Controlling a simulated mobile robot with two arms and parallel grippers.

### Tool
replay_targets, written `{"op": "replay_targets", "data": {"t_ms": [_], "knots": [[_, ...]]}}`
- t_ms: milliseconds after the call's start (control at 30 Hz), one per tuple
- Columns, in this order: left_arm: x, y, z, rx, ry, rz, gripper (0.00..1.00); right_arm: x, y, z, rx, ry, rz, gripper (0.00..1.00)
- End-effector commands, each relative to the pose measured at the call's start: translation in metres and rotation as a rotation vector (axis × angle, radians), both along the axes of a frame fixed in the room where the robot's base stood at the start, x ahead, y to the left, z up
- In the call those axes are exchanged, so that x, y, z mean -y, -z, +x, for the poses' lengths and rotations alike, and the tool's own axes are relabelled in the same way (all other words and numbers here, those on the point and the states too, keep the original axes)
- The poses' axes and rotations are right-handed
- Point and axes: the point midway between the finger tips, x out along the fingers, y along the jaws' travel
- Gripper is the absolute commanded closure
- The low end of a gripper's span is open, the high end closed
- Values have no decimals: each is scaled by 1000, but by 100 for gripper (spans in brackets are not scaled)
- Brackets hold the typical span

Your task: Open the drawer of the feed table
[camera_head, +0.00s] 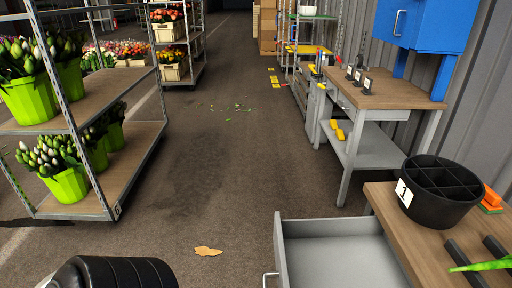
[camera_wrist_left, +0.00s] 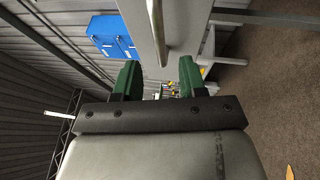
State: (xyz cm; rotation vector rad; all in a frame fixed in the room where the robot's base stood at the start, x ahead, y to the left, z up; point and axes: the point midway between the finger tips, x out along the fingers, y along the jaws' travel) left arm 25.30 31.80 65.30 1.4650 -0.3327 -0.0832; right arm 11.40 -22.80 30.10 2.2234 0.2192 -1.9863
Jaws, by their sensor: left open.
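The feed table (camera_head: 442,215) has a wooden top and stands at the lower right of the head view. Its grey drawer (camera_head: 340,262) is pulled out toward the left, and its empty interior shows. The drawer's metal handle (camera_head: 266,279) is at the bottom edge. In the left wrist view, the grey drawer front (camera_wrist_left: 185,22) and the bar handle (camera_wrist_left: 158,30) are ahead of my left gripper (camera_wrist_left: 158,78). Its two green fingers are apart and empty, with the handle's near end in line with the gap. My right gripper is not in view.
On the feed table are a black divided bucket (camera_head: 440,190) marked 1 and dark bars (camera_head: 465,262). A second workbench (camera_head: 385,95) stands behind. A tulip trolley (camera_head: 110,165) is at left. The floor between is open, with a tan scrap (camera_head: 208,251).

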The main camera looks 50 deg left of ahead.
Motion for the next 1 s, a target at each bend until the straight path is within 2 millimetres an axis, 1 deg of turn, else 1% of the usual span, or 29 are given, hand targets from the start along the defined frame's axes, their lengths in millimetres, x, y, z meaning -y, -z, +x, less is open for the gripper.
{"op": "replay_targets", "data": {"t_ms": [33,100,200,300,567,867,933,1000], "knots": [[-2,2,-9,-5,1,2,59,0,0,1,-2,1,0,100],[-5,4,-18,-3,1,1,59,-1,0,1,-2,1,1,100],[-7,5,-26,-1,1,0,59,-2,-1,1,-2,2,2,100],[-8,5,-30,0,1,0,59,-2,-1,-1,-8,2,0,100],[-8,5,-31,1,1,0,59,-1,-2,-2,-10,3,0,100],[-8,5,-30,1,1,0,59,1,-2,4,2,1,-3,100],[-8,7,-30,-7,-3,17,59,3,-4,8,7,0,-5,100],[-9,16,-28,-33,-16,86,59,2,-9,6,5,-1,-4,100]]}}
